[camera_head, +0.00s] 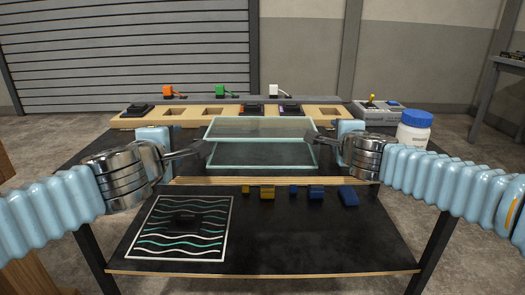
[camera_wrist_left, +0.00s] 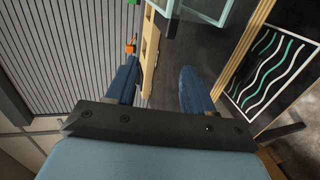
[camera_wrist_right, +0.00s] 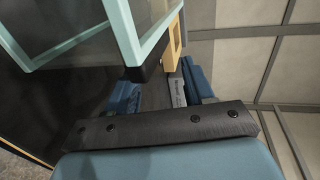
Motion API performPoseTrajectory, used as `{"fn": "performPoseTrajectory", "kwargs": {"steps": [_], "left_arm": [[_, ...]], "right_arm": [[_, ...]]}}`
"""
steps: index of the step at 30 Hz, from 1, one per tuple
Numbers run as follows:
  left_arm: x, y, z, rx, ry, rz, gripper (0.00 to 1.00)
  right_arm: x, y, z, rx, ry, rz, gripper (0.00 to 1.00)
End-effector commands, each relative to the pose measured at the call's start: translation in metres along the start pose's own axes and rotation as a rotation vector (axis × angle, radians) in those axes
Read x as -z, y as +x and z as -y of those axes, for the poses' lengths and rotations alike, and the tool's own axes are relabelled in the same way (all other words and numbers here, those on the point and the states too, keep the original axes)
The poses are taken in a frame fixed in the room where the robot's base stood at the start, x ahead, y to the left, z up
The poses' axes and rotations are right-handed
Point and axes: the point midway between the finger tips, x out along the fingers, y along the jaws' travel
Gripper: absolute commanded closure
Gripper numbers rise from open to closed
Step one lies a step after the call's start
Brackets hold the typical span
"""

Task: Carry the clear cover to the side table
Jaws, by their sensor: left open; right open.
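The clear cover (camera_head: 262,139), a see-through box with pale teal edges, stands at the middle of the dark table, in front of the wooden rack. Its edges also show at the top of the left wrist view (camera_wrist_left: 222,14) and the right wrist view (camera_wrist_right: 124,28). My left gripper (camera_head: 204,146) is open at the cover's left side, with no cover between its fingers in the left wrist view (camera_wrist_left: 158,68). Whether either touches the cover is unclear. A grey table (camera_head: 506,66) is partly visible at the far right.
The wooden rack (camera_head: 190,116) holds dark blocks, with orange, green and white connectors behind. A grey control box (camera_head: 378,114) and a blue-lidded white jar (camera_head: 414,129) stand at right. Yellow and blue blocks (camera_head: 316,192) and a wave-patterned mat (camera_head: 180,246) lie in front. The front right is clear.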

Motion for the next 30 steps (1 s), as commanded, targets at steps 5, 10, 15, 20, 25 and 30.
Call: {"fn": "performPoseTrajectory", "kwargs": {"steps": [5, 10, 15, 20, 25, 30], "left_arm": [[0.0, 0.0, 0.0, 0.0, 0.0, 0.0, 0.48], [0.0, 0.001, 0.0, 0.0, 0.0, -0.001, 0.48], [0.0, 0.001, 0.0, 0.0, 0.0, -0.001, 0.48], [0.0, 0.001, 0.0, 0.0, 0.0, -0.001, 0.48], [0.0, 0.001, 0.0, 0.0, 0.0, -0.001, 0.48], [0.0, 0.001, 0.0, 0.0, 0.0, -0.001, 0.48]], "right_arm": [[0.0, -0.041, 0.001, 0.004, 0.0, 0.001, 0.48], [0.001, -0.078, 0.001, 0.005, 0.001, 0.0, 0.48], [0.0, -0.101, 0.0, 0.003, 0.0, 0.0, 0.48], [0.0, -0.107, 0.0, 0.001, 0.0, 0.0, 0.48], [0.0, -0.107, 0.0, 0.001, 0.0, 0.0, 0.48], [0.0, -0.107, 0.0, 0.001, 0.0, 0.0, 0.48]]}}
